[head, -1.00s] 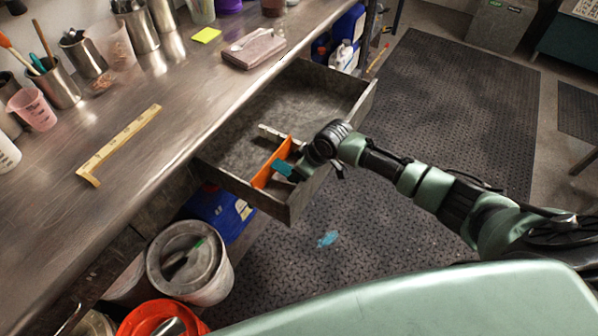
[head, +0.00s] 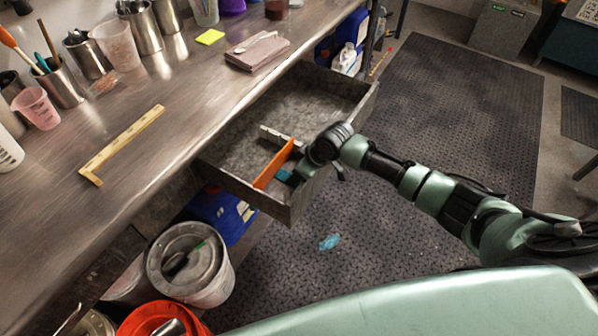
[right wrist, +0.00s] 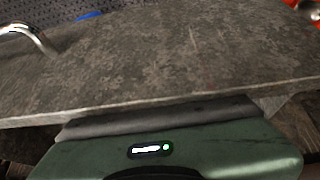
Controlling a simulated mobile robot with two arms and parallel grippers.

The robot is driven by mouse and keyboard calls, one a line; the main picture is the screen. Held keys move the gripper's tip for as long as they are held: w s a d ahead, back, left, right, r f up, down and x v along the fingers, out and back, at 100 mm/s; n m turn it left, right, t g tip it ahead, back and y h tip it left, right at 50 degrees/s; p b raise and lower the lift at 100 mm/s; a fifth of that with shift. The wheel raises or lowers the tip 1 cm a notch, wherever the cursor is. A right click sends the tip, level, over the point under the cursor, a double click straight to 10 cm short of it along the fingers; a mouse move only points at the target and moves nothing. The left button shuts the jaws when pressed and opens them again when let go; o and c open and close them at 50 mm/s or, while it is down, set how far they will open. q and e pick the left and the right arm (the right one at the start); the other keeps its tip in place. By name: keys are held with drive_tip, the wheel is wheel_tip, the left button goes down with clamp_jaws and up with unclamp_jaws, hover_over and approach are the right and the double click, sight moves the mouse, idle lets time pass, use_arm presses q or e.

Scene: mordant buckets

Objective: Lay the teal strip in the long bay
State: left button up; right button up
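The open grey drawer (head: 287,213) has an upright orange piece (head: 273,166) across it near its front end. A pale notched strip (head: 277,136) stands farther back. The teal strip (head: 288,178) shows as a small patch low in the drawer, between the orange piece and the right-hand wall. The rest of it is hidden. My right gripper (head: 301,171) reaches over that wall and points down at the teal strip's end. Its fingertips are hidden, so its grip is unclear. The right wrist view shows the drawer wall (right wrist: 170,60) close up. My left gripper is out of view.
The metal bench top (head: 150,145) holds a yellow angled rule (head: 122,144), a mauve folded cloth (head: 257,52) and several cups. Buckets (head: 190,265) stand below the drawer. The rear of the drawer is empty.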

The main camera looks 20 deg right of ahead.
drive_tip(key=shift+g, duration=0.4)
drive_tip(key=s+f, duration=0.1)
drive_tip(key=f, duration=0.1)
drive_tip(key=s+d+f, duration=0.1)
drive_tip(key=shift+s+f, duration=0.35)
drive_tip(key=shift+f, duration=0.05)
wheel_tip(320, 180, up, 10)
drive_tip(key=d, duration=0.1)
drive_tip(key=shift+r+t, duration=0.25)
drive_tip(key=shift+t, duration=0.15)
drive_tip(key=shift+s+r, duration=0.1)
drive_tip(key=shift+s, duration=0.05)
